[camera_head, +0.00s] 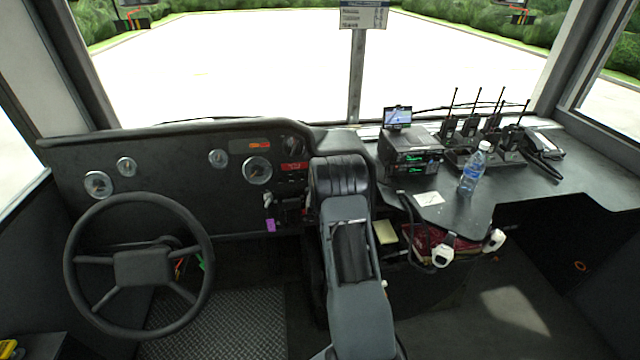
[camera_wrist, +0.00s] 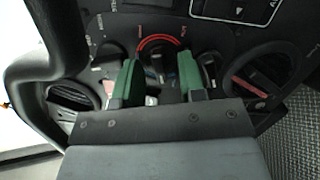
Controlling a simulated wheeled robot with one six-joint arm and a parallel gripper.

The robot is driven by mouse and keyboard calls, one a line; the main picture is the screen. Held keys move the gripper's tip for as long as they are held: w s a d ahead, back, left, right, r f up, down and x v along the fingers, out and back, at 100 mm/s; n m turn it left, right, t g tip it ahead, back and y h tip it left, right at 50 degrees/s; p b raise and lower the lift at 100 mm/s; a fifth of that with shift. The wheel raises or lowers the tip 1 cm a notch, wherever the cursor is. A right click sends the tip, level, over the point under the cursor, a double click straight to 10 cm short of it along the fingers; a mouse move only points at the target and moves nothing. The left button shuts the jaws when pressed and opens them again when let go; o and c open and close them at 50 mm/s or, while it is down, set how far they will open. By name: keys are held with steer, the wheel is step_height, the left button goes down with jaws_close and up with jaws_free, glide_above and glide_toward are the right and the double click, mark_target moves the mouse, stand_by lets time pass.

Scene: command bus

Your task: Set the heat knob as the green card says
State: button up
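In the wrist view, the heat knob (camera_wrist: 158,62) is a dark knob under a red arc on the black dash panel. My gripper (camera_wrist: 160,78) has two green-padded fingers set well apart, and the knob shows between and beyond them. I cannot tell whether either finger touches it. The knob's pointer is too dark and small to read. In the head view my arm covers the gripper and this part of the dash. No card that is clearly green shows; a pale yellowish card (camera_head: 386,232) lies right of my arm, its text unreadable.
In the wrist view, more dark knobs sit beside the heat knob, with round vents (camera_wrist: 262,72) at both sides. In the head view, the steering wheel (camera_head: 140,267) is at left. A water bottle (camera_head: 473,170), radios and a white card (camera_head: 429,198) are on the right counter.

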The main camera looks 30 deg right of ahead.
jaws_close()
